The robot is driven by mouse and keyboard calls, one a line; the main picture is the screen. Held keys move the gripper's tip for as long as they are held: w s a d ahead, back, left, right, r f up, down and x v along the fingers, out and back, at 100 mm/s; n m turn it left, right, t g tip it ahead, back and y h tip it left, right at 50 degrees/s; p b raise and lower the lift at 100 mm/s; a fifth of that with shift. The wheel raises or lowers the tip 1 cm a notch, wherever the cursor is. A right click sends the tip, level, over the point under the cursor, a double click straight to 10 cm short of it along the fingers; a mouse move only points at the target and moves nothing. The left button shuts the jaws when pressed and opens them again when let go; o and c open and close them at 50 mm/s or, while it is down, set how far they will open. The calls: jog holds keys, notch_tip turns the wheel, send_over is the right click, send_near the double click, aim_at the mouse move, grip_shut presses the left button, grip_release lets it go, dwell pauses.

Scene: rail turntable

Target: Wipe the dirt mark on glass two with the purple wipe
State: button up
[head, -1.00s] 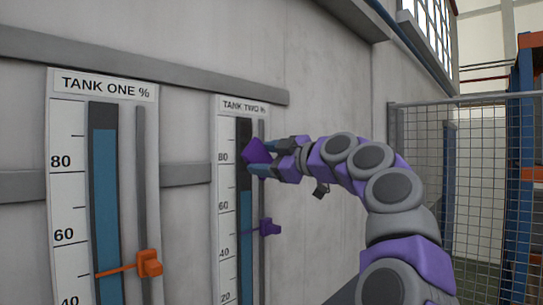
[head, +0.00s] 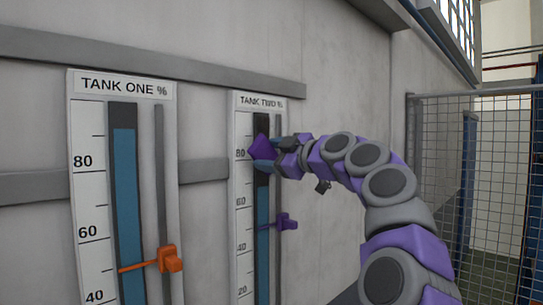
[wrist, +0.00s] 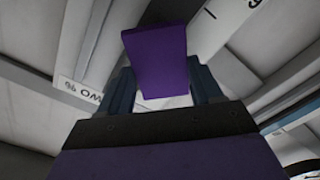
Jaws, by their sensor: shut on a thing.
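The purple wipe (head: 261,148) is held between the jaws of my gripper (head: 270,151), just in front of the tank two glass tube (head: 262,198) near the 80 mark. In the wrist view the purple wipe (wrist: 157,58) stands between the two fingers (wrist: 160,92). The head view does not show clearly whether the wipe touches the glass. The tank two glass is dark at the top and blue below. No dirt mark shows; the wipe and gripper hide part of the tube.
The tank one gauge (head: 87,200) with an orange pointer (head: 169,259) stands to the left. A purple pointer (head: 286,222) sits on tank two's slider rail, below my gripper. A grey wall rail (head: 150,48) runs above. A mesh fence (head: 470,180) stands at the right.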

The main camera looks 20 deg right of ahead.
jog(key=shift+x, duration=1.15)
